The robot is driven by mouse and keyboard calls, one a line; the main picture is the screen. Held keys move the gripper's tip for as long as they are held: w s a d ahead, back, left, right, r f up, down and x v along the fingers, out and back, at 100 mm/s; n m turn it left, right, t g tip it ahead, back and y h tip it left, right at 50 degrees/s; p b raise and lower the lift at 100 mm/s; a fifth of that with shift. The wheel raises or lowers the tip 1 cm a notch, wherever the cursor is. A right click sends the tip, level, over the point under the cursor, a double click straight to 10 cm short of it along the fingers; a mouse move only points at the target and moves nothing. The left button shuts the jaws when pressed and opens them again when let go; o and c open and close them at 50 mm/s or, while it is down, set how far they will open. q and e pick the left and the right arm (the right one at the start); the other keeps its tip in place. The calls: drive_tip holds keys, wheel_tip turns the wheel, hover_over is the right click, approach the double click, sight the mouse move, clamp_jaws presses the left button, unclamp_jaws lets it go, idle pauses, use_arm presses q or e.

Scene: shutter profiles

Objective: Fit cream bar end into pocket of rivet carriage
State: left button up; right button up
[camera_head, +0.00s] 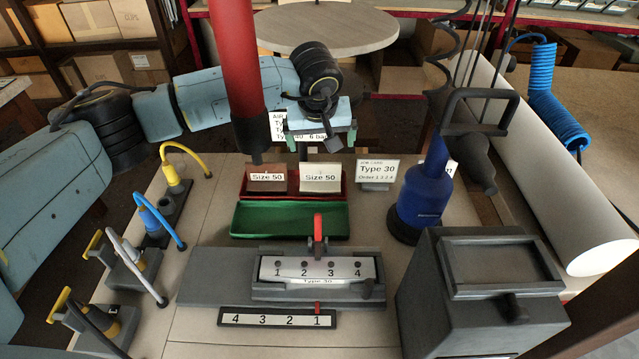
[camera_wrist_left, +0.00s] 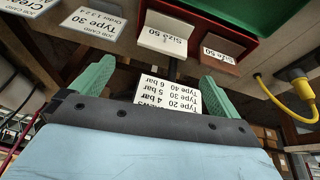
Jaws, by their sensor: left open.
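A cream block (camera_head: 320,178) labelled Size 50 stands in the red tray, right of a brown block (camera_head: 267,179) with the same label. I take the cream block for the cream bar end. The wrist view shows the cream block (camera_wrist_left: 166,32) beyond the fingertips. My left gripper (camera_head: 322,141) is open and empty, just behind and above the tray; its green fingers (camera_wrist_left: 155,88) are apart. The grey rivet carriage (camera_head: 220,277) lies mid-bench, bearing a pale block (camera_head: 317,268) numbered 1 to 4 and a red lever (camera_head: 318,235). I cannot make out an empty pocket. My right gripper is not in view.
A green tray (camera_head: 290,220) lies between red tray and carriage. A blue tool (camera_head: 425,200) and a grey box (camera_head: 480,300) stand at right. Several coloured-hose holders (camera_head: 172,180) line the left edge. A red column (camera_head: 240,70) hangs near my left arm.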

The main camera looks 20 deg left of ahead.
use_arm(q)
drive_tip(key=f, duration=0.2)
hover_over(320, 167)
drive_tip(key=s, duration=0.2)
wheel_tip(320, 167, down, 5)
drive_tip(key=shift+m+y, duration=0.3)
drive_tip(key=shift+m, duration=0.1)
drive_tip(key=shift+d+b+x, duration=0.15)
drive_tip(key=shift+b+x, duration=0.2)
drive_tip(key=shift+x, duration=1.2)
drive_tip(key=shift+d+b+x, duration=0.15)
drive_tip(key=shift+b+x, duration=0.2)
drive_tip(key=shift+x, duration=1.2)
drive_tip(key=shift+f, duration=0.1)
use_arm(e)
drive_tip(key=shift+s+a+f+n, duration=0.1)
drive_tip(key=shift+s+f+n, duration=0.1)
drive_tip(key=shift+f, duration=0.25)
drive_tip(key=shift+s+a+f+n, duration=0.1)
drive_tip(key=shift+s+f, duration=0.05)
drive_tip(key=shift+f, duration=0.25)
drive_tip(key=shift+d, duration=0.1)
use_arm(q)
drive_tip(key=c, duration=0.7)
